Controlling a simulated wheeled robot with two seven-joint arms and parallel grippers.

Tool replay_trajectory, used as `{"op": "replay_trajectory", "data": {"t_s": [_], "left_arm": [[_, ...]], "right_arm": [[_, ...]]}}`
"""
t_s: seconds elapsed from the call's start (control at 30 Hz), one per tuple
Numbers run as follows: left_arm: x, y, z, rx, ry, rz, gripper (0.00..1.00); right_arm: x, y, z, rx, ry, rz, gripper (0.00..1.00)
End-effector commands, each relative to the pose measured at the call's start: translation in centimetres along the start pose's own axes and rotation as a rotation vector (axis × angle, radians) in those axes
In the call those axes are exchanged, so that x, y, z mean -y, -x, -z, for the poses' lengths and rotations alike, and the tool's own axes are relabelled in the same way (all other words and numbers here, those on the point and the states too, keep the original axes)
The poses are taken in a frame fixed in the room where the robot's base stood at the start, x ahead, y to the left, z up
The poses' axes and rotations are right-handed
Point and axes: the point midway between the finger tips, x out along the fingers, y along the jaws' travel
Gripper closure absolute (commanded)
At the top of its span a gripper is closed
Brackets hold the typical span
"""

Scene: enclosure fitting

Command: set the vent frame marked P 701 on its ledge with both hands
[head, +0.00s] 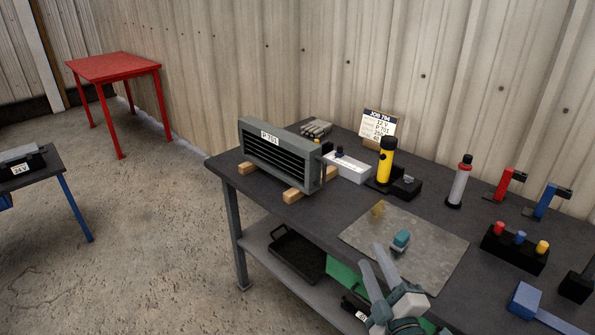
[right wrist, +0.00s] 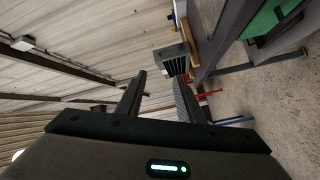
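The vent frame (head: 278,152), grey with dark slats and a white label reading P 701, stands upright on two wooden blocks (head: 305,191) at the left end of the dark workbench. It also shows small in the right wrist view (right wrist: 171,60), beyond the fingers. My right gripper (head: 376,266) is at the front of the bench in the head view, apart from the frame, its two fingers spread with nothing between them. The right wrist view also shows the open fingers (right wrist: 158,90). My left gripper is in neither view. I cannot make out the ledge.
A grey mat (head: 430,245) with a teal item lies on the bench. A yellow torch (head: 386,160), a white box (head: 346,167) and a job card (head: 379,126) stand behind and right of the frame. A red table (head: 113,67) stands far left.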

Motion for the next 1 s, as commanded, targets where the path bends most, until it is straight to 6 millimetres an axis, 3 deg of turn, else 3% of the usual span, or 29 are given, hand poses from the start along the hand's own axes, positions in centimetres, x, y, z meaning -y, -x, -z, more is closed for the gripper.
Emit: {"op": "replay_trajectory", "data": {"t_s": [0.03, 0.1, 0.2, 0.4, 0.7, 0.8, 1.0], "left_arm": [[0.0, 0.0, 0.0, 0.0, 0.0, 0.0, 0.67], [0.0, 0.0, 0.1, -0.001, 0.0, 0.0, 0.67], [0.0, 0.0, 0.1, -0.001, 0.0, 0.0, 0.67], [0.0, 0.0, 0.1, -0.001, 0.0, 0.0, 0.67], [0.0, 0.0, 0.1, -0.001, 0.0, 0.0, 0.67], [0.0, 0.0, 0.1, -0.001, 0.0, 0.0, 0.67], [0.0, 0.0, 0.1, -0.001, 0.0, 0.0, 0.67]], "right_arm": [[2.4, 1.7, -2.2, 0.097, -0.105, 0.077, 0.66], [5.5, 4.1, -4.7, 0.225, -0.238, 0.176, 0.66], [9.5, 7.8, -7.2, 0.386, -0.39, 0.296, 0.66], [16.0, 15.1, -9.9, 0.648, -0.604, 0.484, 0.66], [25.7, 26.0, -11.9, 1.005, -0.822, 0.73, 0.66], [28.8, 27.9, -12.7, 1.075, -0.854, 0.775, 0.66], [34.3, 29.5, -14.5, 1.137, -0.873, 0.817, 0.66]]}}
